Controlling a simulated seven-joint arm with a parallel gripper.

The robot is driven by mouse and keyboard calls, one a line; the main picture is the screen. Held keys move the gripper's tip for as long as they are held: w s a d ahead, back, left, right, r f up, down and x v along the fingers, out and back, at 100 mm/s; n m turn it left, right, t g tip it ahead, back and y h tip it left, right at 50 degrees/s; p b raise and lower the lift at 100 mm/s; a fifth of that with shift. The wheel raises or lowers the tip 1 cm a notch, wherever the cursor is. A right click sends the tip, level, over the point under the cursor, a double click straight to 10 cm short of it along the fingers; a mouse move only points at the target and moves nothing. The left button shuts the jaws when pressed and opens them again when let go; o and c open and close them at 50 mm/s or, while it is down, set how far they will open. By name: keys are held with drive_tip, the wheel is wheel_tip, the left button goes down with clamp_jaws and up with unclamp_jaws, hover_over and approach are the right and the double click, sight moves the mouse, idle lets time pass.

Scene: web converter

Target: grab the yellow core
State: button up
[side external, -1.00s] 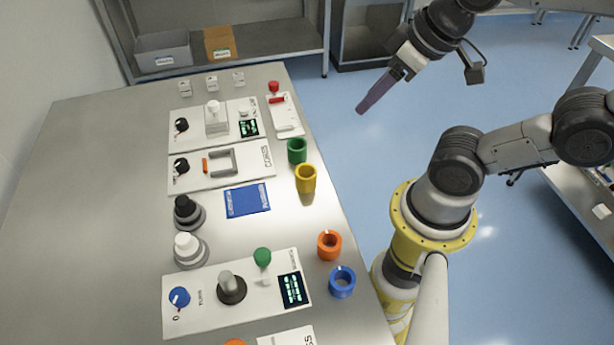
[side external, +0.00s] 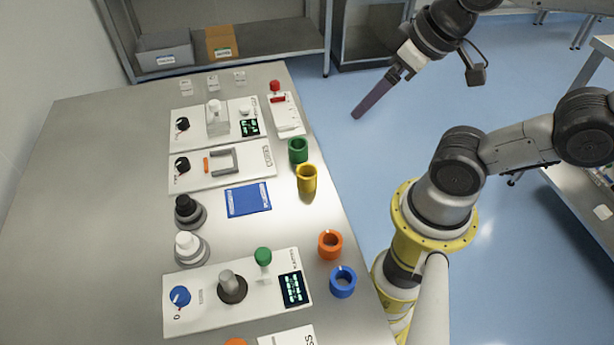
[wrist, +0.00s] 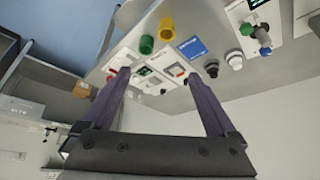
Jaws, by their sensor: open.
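The yellow core (side external: 307,178) is a short hollow cylinder standing upright near the right edge of the metal table, just in front of the green core. In the wrist view the yellow core (wrist: 167,29) shows near the top, beyond the fingertips. My gripper (side external: 357,115) is above the floor to the right of the table, behind and to the right of the yellow core and apart from it. In the wrist view my gripper (wrist: 160,76) has its two purple fingers spread wide with nothing held between them.
A green core (side external: 298,150) stands close behind the yellow one. An orange core (side external: 330,244) and a blue core (side external: 342,281) stand nearer the front. Left of them are a blue card (side external: 248,200) and white control panels with knobs (side external: 230,288). Bare table lies far left.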

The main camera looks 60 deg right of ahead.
drive_tip(key=m, duration=0.1)
drive_tip(key=m+g+y, duration=0.2)
drive_tip(key=m+g, duration=0.4)
drive_tip(key=m, duration=0.6)
hover_over(307, 172)
wheel_tip(307, 172, down, 10)
drive_tip(key=shift+s+a+f, duration=0.15)
drive_tip(key=shift+a+f, duration=0.1)
drive_tip(key=shift+f, duration=2.25)
drive_tip(key=shift+s+a+f, duration=0.15)
drive_tip(key=shift+a+f, duration=0.15)
drive_tip(key=shift+f, duration=2.15)
drive_tip(key=shift+s+a+f, duration=0.15)
drive_tip(key=shift+a+f, duration=0.1)
drive_tip(key=shift+f, duration=2.25)
drive_tip(key=c, duration=1.4)
